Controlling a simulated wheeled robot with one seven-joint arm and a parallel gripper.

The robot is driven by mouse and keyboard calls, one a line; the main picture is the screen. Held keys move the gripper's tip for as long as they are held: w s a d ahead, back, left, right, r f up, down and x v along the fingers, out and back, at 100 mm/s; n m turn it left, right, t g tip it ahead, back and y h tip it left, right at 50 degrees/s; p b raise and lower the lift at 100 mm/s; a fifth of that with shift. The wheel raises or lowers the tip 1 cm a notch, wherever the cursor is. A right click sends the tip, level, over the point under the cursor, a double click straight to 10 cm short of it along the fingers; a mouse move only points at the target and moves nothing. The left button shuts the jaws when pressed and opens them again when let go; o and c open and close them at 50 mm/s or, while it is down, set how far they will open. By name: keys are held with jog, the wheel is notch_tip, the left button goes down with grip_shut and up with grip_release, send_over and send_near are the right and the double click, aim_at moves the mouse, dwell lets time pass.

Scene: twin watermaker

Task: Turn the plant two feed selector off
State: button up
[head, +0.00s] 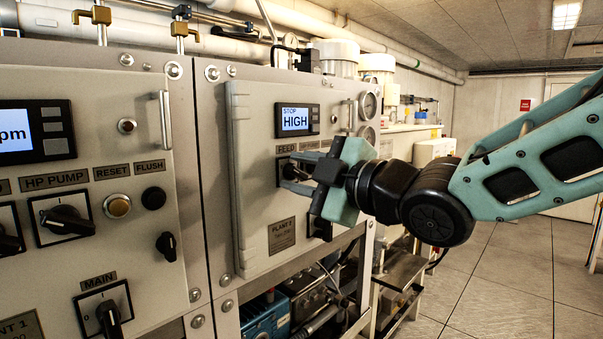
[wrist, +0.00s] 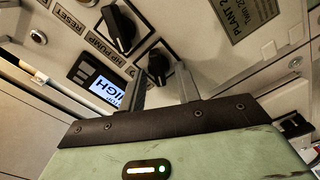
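The plant two panel (head: 262,220) has a display reading STOP HIGH (head: 295,120). Below it, under the FEED label (head: 287,149), is the feed selector (head: 283,173), a black knob on a white plate, partly hidden by my gripper (head: 289,171). In the wrist view the feed selector's knob (wrist: 158,66) shows between the tips of my open gripper (wrist: 160,80). The fingers flank the knob, with a narrow gap visible on each side. I cannot tell its exact pointer angle.
In the wrist view the HP PUMP selector (wrist: 120,28) sits close beside the feed selector. The plant one panel (head: 95,220), with its own knobs, stands at the left. A vertical handle (head: 165,118) juts from it. Floor (head: 500,275) is clear at the right.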

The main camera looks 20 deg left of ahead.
jog(key=shift+d, duration=0.1)
jog(key=b+v, duration=0.2)
jog(key=v, duration=1.5)
jog(key=shift+d, duration=0.1)
jog(key=d+f+m+t+h+p, duration=0.1)
jog(key=d+f+m+h, duration=0.35)
jog(key=f+m, duration=0.2)
jog(key=d+f+m+h+p, duration=0.1)
jog(key=d+f+m+h, duration=0.2)
jog(key=f+m+h, duration=0.3)
jog(key=s+d+f+m+g+h, duration=0.2)
jog(key=s+d+f+g, duration=0.2)
jog(key=s, duration=0.4)
jog(key=s+d+f+m+g+h+p, duration=0.1)
jog(key=s+d+f+m+g+h, duration=0.2)
jog(key=s+f, duration=0.3)
jog(key=shift+s+d+f+g, duration=0.35)
jog(key=shift+s+d+g, duration=0.15)
jog(key=shift+s+d, duration=0.3)
jog(key=shift+s+a+m+h, duration=0.1)
jog(key=shift+a+m+h, duration=0.15)
